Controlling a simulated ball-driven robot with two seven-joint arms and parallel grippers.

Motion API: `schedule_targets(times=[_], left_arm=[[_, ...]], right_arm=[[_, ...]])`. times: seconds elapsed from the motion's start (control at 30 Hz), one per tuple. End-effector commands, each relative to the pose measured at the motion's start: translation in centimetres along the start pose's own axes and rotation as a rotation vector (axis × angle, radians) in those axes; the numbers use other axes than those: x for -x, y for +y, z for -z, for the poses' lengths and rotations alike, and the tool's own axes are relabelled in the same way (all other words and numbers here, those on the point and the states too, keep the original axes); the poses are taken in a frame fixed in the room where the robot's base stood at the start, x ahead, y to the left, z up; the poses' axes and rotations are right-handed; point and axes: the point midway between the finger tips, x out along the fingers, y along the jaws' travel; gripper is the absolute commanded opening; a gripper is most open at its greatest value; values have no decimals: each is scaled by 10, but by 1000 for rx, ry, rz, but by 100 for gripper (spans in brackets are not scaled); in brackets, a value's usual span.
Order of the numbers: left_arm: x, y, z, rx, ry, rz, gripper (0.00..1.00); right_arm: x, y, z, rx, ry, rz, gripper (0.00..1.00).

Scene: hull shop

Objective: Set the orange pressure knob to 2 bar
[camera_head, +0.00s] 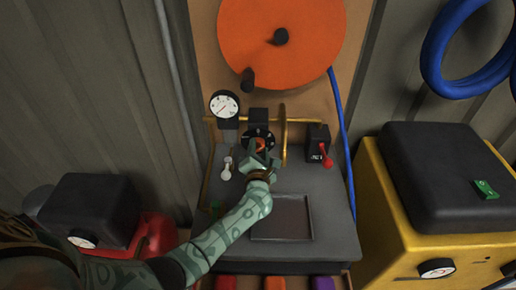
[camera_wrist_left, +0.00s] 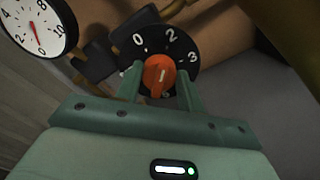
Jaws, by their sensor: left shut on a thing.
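The orange pressure knob (camera_wrist_left: 158,76) sits at the centre of a black dial (camera_wrist_left: 182,46) with white figures; 0, 2 and 3 are readable along its top and right. My left gripper (camera_wrist_left: 160,86) has a finger on each side of the knob and is shut on it. A short pale mark shows on the knob, but I cannot tell which figure it points at. In the head view the knob (camera_head: 261,144) is partly hidden by my left gripper (camera_head: 261,154). A round white gauge (camera_wrist_left: 36,24) has its red needle near 0; it also shows in the head view (camera_head: 224,104). My right gripper is not in view.
A red-handled lever (camera_head: 325,158) stands right of the dial, and a brass disc (camera_head: 283,135) stands between them. A large orange reel (camera_head: 281,40) is above. A shallow tray (camera_head: 282,218) lies on the grey bench. A yellow machine (camera_head: 372,215) stands at right.

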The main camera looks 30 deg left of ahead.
Motion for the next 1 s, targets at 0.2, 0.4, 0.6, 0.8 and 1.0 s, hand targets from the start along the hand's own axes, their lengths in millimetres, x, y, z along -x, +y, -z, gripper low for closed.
schedule_targets(times=[0.2,0.4,0.6,0.8,1.0], left_arm=[[0,-1,0,-63,0,2,16],[0,-1,0,-80,0,2,16],[0,-1,0,-80,0,2,16],[0,-1,0,-80,0,2,59],[0,-1,0,-80,0,1,59]], right_arm=[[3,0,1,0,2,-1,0],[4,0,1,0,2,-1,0],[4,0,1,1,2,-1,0],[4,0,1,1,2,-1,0],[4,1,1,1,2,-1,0]])
